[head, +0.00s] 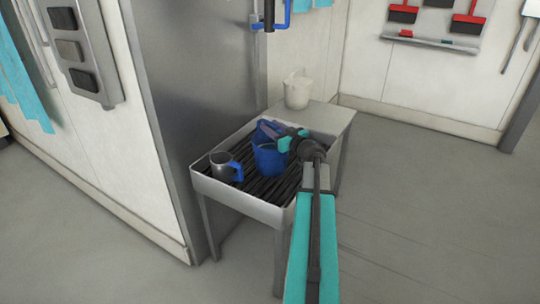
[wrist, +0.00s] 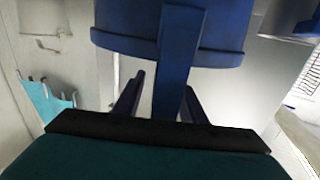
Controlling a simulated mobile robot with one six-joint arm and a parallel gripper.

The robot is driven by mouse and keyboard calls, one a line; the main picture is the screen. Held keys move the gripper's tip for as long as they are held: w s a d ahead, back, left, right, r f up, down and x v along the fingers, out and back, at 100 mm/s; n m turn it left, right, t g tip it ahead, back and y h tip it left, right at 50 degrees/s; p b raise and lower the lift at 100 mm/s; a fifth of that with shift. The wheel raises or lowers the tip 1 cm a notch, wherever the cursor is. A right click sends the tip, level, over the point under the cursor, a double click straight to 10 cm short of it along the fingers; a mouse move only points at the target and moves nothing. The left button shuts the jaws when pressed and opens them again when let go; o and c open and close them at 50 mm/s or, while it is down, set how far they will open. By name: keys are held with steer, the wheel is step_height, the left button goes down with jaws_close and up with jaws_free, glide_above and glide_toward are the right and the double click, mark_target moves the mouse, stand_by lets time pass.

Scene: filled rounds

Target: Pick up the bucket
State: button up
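A blue bucket (head: 268,160) stands in the slatted tray of a metal stand. It fills the top of the wrist view (wrist: 225,30), where a blue strip like a handle (wrist: 175,75) runs down from it between my fingers. My gripper (head: 268,131) is at the bucket's upper part and partly hides it. In the wrist view my two dark fingers (wrist: 160,100) are apart, one on each side of the strip, with gaps showing. The finger contact is not visible in the head view.
A grey jug with a blue handle (head: 222,166) stands left of the bucket in the tray (head: 252,207). A white bucket (head: 297,90) stands on the flat end of the stand (head: 328,118). A metal-faced wall (head: 195,90) is close on the left. The floor at right is clear.

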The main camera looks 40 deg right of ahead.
stand_by(0.4)
jaws_close()
stand_by(1.2)
steer(key=shift+r, duration=0.1)
